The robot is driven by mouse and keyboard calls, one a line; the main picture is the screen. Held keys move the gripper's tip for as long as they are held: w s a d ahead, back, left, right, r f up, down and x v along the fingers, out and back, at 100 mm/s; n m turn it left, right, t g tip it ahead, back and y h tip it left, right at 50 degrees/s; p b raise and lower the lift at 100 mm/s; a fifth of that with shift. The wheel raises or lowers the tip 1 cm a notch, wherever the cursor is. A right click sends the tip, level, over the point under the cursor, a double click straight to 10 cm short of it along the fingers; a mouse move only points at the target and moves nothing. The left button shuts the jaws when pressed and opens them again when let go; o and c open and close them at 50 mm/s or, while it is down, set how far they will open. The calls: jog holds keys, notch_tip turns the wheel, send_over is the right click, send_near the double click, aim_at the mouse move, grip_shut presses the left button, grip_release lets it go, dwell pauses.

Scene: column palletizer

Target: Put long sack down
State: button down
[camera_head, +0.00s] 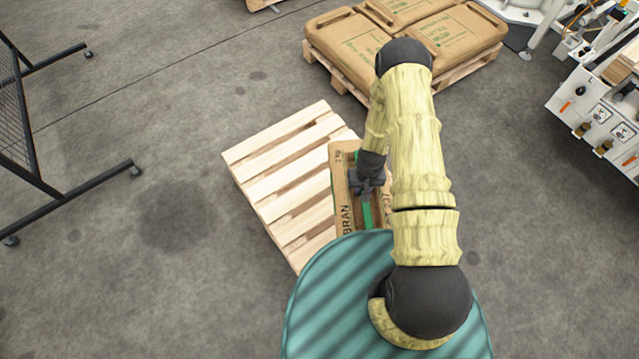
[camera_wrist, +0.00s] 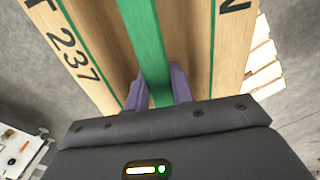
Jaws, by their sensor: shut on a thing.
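The long sack (camera_head: 342,185) is brown with green stripes and dark lettering that reads "BRAN" in the head view. My gripper (camera_head: 367,186) is above it and shut on its green middle strip. In the wrist view the sack (camera_wrist: 200,50) fills the upper middle, and the gripper's purple fingers (camera_wrist: 160,88) pinch the green strip from both sides. The sack overlaps the right side of a bare wooden pallet (camera_head: 285,175) in the head view. I cannot tell whether it touches the pallet. My arm and a teal round surface hide its right and near parts.
Another pallet (camera_head: 455,75) at the top bears several brown sacks (camera_head: 345,45). A white machine (camera_head: 600,115) with controls stands at the right. A black wire rack (camera_head: 60,195) stands at the left. The left part of the near pallet and the grey floor around it are clear.

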jog(key=f+b, duration=0.1)
jog(key=n+b, duration=0.1)
jog(key=w+a+f+n+b, duration=0.1)
jog(key=shift+f, duration=0.35)
jog(key=f+n+b, duration=0.2)
jog(key=b, duration=0.1)
jog(key=w+n+b, duration=0.1)
jog(key=shift+a+f+n+b, duration=0.3)
jog(key=shift+f+n, duration=0.1)
jog(key=w+d+f+n+b, duration=0.2)
jog(key=w+f+n+b, duration=0.1)
jog(key=f+n+b, duration=0.4)
jog(key=w+d+f+n+b, duration=0.3)
jog(key=f+n+b, duration=0.3)
jog(key=n+b, duration=0.5)
jog(key=b, duration=0.5)
jog(key=shift+w+f, duration=0.35)
jog(key=shift+w, duration=0.05)
notch_tip(320, 180, down, 6)
jog(key=b, duration=0.2)
jog(key=shift+f+b, duration=0.15)
jog(key=shift+b, duration=0.25)
